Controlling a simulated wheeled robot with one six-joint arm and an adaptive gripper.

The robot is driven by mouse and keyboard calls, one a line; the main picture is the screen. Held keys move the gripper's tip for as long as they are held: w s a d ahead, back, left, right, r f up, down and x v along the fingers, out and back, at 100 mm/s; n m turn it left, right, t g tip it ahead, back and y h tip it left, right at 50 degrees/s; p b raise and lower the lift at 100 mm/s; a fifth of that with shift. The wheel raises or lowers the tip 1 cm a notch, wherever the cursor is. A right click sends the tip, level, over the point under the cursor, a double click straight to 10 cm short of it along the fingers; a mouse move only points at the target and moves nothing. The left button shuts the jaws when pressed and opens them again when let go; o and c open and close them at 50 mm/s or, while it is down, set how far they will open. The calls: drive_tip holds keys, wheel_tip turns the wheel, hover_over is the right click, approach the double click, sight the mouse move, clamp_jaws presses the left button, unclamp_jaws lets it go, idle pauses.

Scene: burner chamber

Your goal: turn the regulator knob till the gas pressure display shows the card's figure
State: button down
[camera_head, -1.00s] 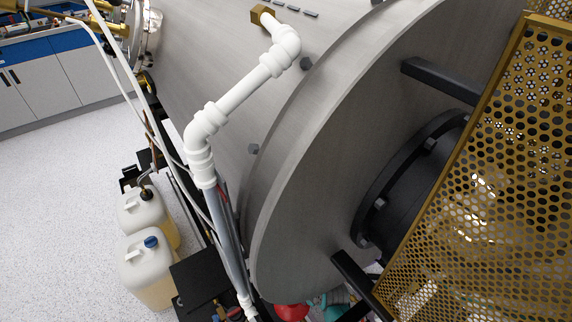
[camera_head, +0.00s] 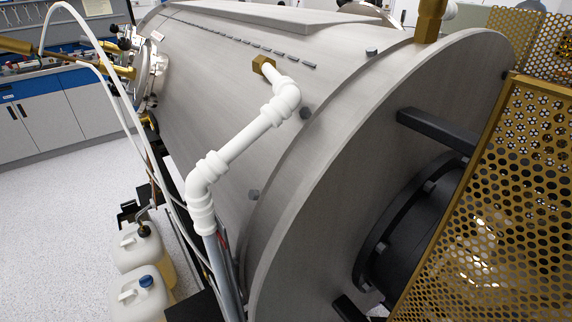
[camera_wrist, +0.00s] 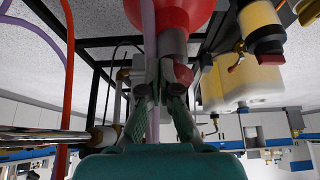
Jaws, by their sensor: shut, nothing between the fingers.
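I cannot make out the regulator knob, the gas pressure display or the card in either view. My gripper (camera_wrist: 161,88) shows in the wrist view, with a teal body at the bottom edge and dark fingers pointing up the picture. It is shut with nothing held. A red rounded body (camera_wrist: 172,14) with a grey cylindrical part (camera_wrist: 173,42) lies beyond the fingertips; I cannot tell what it is or whether the fingers touch it. My gripper is out of the head view.
The big grey metal chamber (camera_head: 225,85) fills the head view, with a white elbowed pipe (camera_head: 240,140) and perforated brass guard (camera_head: 500,200). Jugs (camera_head: 140,250) stand on the floor. The wrist view shows a black frame (camera_wrist: 98,42), a red hose (camera_wrist: 67,80) and purple tubing (camera_wrist: 149,30).

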drive_tip(key=shift+w+a, duration=0.1)
drive_tip(key=shift+a, duration=0.05)
idle(0.5)
drive_tip(key=shift+s+a, duration=0.6)
drive_tip(key=shift+s+a, duration=0.3)
drive_tip(key=shift+a, duration=0.35)
idle(0.6)
drive_tip(key=shift+s, duration=0.1)
